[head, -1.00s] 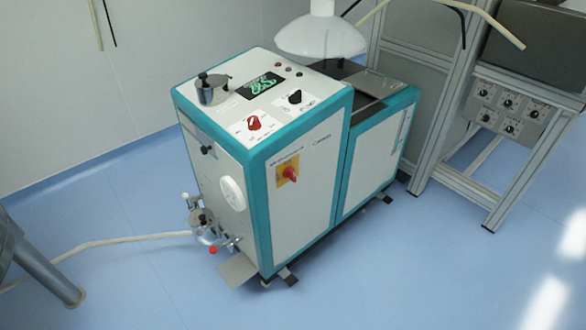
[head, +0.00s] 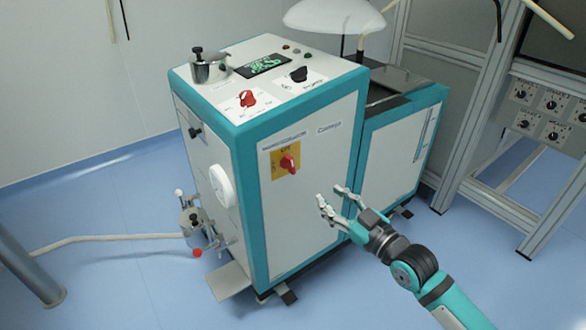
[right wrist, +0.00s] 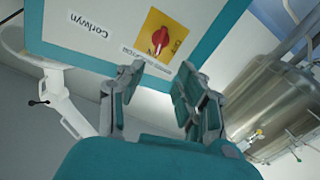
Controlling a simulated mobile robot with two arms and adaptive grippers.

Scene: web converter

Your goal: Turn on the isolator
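The isolator is a red rotary knob (head: 288,165) on a yellow square plate (head: 279,173) on the front panel of a white and teal machine (head: 310,204). The plate reads OFF at its top in the head view. The knob and plate also show in the right wrist view, the knob (right wrist: 160,37) ahead of the fingers. My right gripper (head: 331,197) is open and empty, in front of the panel, to the right of and below the knob, and apart from it. The right gripper's fingers (right wrist: 155,85) stand spread in the wrist view. My left gripper is not in view.
On the machine's top are a red knob (head: 247,98), a black knob (head: 299,74), a display (head: 263,66) and a metal pot (head: 208,70). A metal frame (head: 480,130) stands at the right. A white hose (head: 110,239) runs along the floor at left.

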